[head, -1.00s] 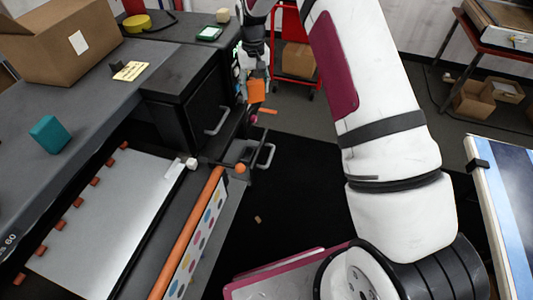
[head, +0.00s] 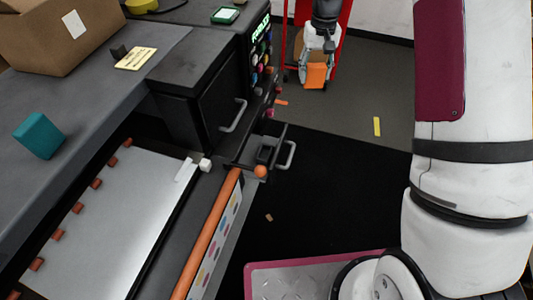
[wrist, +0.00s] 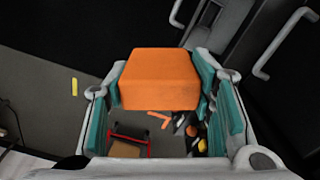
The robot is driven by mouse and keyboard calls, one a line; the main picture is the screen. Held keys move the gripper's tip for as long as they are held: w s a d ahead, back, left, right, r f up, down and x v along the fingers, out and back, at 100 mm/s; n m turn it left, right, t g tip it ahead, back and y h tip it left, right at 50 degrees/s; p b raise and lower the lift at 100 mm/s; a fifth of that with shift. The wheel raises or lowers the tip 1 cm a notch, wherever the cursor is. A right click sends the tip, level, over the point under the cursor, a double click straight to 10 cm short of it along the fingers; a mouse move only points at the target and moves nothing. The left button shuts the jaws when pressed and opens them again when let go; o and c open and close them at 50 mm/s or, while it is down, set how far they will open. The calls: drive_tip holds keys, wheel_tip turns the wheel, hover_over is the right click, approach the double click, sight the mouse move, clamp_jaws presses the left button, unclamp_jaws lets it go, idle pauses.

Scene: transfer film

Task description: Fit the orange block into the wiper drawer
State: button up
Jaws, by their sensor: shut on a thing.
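My gripper (head: 316,66) is shut on the orange block (head: 315,77), which hangs in the air beyond and to the right of the machine. The wrist view shows the block (wrist: 160,77) between the teal finger pads of my gripper (wrist: 160,95). The wiper drawer (head: 279,148) appears to be the small dark drawer pulled out of the machine's side, with a metal handle. A dark piece seems to sit inside it. The block is well apart from the drawer.
A long orange bar (head: 212,232) with a round end lies beside the drawer. A closed dark cabinet (head: 205,105) with a handle stands behind it. A red cart (head: 343,30) is behind my gripper. A teal block (head: 39,135) and cardboard box (head: 60,35) sit on the machine top.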

drive_tip(key=shift+w+f+b, duration=0.35)
drive_tip(key=shift+w+b, duration=0.15)
drive_tip(key=shift+b, duration=0.15)
drive_tip(key=w+a+f+n+b, duration=0.2)
drive_tip(key=w+a+f+b, duration=0.15)
drive_tip(key=b, duration=0.65)
drive_tip(key=n+b, duration=1.2)
drive_tip(key=b, duration=1.8)
approach(265, 156)
wheel_tip(265, 156, down, 4)
drive_tip(key=b, duration=0.4)
drive_tip(key=shift+f, duration=0.15)
